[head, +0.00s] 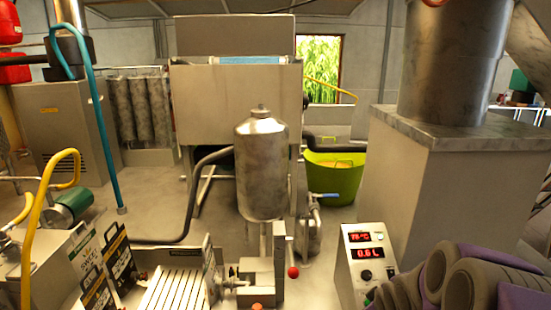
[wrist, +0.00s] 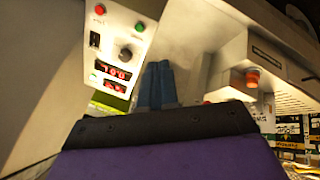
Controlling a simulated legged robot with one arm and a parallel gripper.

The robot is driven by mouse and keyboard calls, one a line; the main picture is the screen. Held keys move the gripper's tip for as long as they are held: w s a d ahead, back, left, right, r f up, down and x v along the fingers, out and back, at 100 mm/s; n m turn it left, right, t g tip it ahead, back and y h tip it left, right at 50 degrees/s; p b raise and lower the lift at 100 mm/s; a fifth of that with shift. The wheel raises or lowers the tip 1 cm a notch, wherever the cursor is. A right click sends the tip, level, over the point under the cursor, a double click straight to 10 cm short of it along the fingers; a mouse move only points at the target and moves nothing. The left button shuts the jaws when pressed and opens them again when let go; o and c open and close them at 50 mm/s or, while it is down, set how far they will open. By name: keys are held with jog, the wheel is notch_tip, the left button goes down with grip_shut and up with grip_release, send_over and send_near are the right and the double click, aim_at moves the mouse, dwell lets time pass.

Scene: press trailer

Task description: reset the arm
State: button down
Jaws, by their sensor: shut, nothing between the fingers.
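My arm (head: 470,275), grey with purple parts, is folded at the bottom right of the head view. My gripper (wrist: 160,85) shows in the wrist view as two blue fingers side by side above a dark, purple-backed mount. The fingers are together and hold nothing. In the wrist view they point toward a pale control box (wrist: 120,45) with red digits, a knob and buttons. I cannot tell the distance to it. The gripper tips cannot be made out in the head view.
The control box (head: 358,280) stands left of my arm. A large metal press (head: 430,170) rises behind it. A steel tank (head: 262,170) with a small valve stands in the middle. A green tub (head: 335,185) sits behind. Cartons (head: 95,285) and a slatted rack (head: 172,290) are lower left.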

jog(key=s+a+r+m+g, duration=0.2)
jog(key=s+a+r+g, duration=0.1)
jog(key=s, duration=0.9)
jog(key=s+a+r+m+g, duration=0.2)
jog(key=s+a, duration=0.3)
jog(key=s, duration=0.7)
jog(key=s+a+r+m+g, duration=0.3)
jog(key=s+a+r, duration=0.2)
jog(key=s, duration=0.7)
jog(key=shift+s+g+y, duration=0.25)
jog(key=shift+g+y, duration=0.05)
jog(key=shift+y, duration=0.1)
